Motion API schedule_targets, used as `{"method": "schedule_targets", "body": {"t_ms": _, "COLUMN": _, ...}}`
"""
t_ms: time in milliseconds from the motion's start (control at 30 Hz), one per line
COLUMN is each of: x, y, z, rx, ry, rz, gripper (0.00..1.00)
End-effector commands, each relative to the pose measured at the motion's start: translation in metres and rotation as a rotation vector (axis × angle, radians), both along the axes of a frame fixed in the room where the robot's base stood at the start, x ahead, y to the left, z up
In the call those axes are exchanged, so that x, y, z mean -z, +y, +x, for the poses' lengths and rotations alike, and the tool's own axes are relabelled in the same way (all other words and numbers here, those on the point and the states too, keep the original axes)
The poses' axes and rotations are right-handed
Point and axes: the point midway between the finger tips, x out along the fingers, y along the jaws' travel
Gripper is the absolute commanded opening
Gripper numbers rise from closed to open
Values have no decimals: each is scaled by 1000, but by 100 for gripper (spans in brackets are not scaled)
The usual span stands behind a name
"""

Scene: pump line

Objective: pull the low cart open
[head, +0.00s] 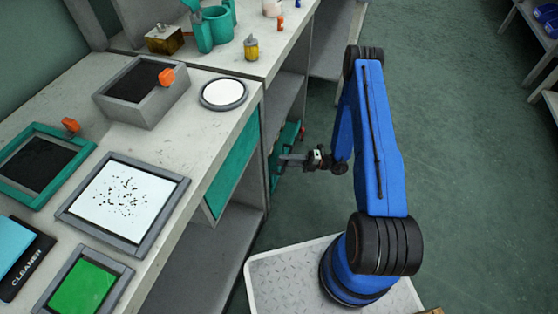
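A low teal cart or drawer (286,137) shows in the opening under the workbench, near the middle of the head view. A small red part sits at its right end. Most of it is hidden inside the bench and behind my gripper. My gripper (284,163) reaches left from the blue arm and is at the teal front or just before it. The fingers are small and dark here, so I cannot tell whether they touch it or grip anything.
The workbench (205,130) runs along the left, with a teal panel (236,158) on its front. A bin (142,92), trays and a white round dish (223,93) stand on top. Green floor (470,200) is clear to the right. Shelves stand at the far right.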

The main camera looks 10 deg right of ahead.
Motion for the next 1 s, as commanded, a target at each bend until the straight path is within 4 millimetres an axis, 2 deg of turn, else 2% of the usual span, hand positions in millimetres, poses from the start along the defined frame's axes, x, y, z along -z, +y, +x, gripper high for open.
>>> {"method": "schedule_targets", "body": {"t_ms": 200, "x": -4, "y": 21, "z": 4, "rx": 0, "ry": 1, "rz": 0, "gripper": 31}}
{"method": "schedule_targets", "body": {"t_ms": 600, "x": -5, "y": 27, "z": 5, "rx": 0, "ry": 1, "rz": 0, "gripper": 31}}
{"method": "schedule_targets", "body": {"t_ms": 633, "x": -5, "y": 27, "z": 5, "rx": 0, "ry": 1, "rz": 0, "gripper": 29}}
{"method": "schedule_targets", "body": {"t_ms": 733, "x": -5, "y": 26, "z": 5, "rx": 0, "ry": 1, "rz": 0, "gripper": 5}}
{"method": "schedule_targets", "body": {"t_ms": 767, "x": -5, "y": 26, "z": 5, "rx": 0, "ry": 0, "rz": 0, "gripper": 0}}
{"method": "schedule_targets", "body": {"t_ms": 1000, "x": -5, "y": 25, "z": 4, "rx": 1, "ry": 0, "rz": 0, "gripper": 0}}
